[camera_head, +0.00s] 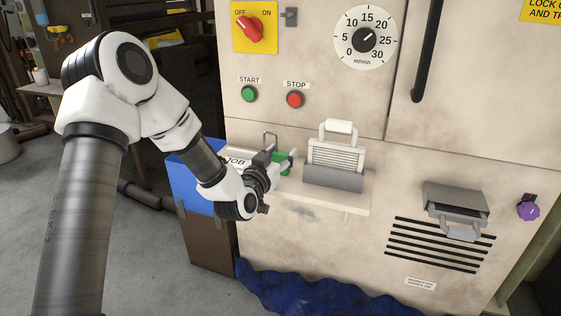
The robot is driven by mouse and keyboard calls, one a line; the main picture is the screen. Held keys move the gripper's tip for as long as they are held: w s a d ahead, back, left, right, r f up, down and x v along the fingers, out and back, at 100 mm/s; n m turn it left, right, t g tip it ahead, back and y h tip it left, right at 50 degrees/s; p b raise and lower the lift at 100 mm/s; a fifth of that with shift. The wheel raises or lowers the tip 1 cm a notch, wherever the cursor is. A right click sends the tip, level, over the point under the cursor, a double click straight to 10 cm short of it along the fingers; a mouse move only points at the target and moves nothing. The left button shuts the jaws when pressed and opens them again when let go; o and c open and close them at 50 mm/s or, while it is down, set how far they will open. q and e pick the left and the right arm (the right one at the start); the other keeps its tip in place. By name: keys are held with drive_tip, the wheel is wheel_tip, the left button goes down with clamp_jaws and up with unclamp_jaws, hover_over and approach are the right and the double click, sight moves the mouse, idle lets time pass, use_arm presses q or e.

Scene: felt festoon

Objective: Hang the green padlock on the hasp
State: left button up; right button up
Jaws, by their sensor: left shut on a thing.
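The green padlock (284,166) is in my left gripper (280,165), in front of the cabinet at the left end of a pale shelf. The fingers hide much of its green body. A thin grey shackle (270,135) sticks up above the gripper. I cannot tell if the shackle is open. My right gripper is not in view.
A white device with a handle and grey roll (334,170) stands on the shelf (300,190), close right of my gripper. START (249,93) and STOP (295,99) buttons lie between shelf and switch. A dial (365,38), black door handle (428,50) and grey box (456,200) are further right.

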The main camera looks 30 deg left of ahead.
sight(281, 153)
use_arm(q)
drive_tip(key=shift+r+p, duration=0.5)
wheel_tip(281, 153, up, 4)
drive_tip(key=p, duration=0.3)
drive_tip(key=shift+f, duration=0.25)
drive_tip(key=shift+s+d+f+b, duration=0.45)
drive_tip(key=shift+s+d+b, duration=0.1)
drive_tip(key=shift+s+d, duration=0.2)
drive_tip(key=s+d+r+p, duration=0.1)
drive_tip(key=s+d+p, duration=0.8)
drive_tip(key=p, duration=0.4)
drive_tip(key=shift+s+d+r, duration=0.2)
drive_tip(key=shift+s+d, duration=0.2)
drive_tip(key=shift+d, duration=0.05)
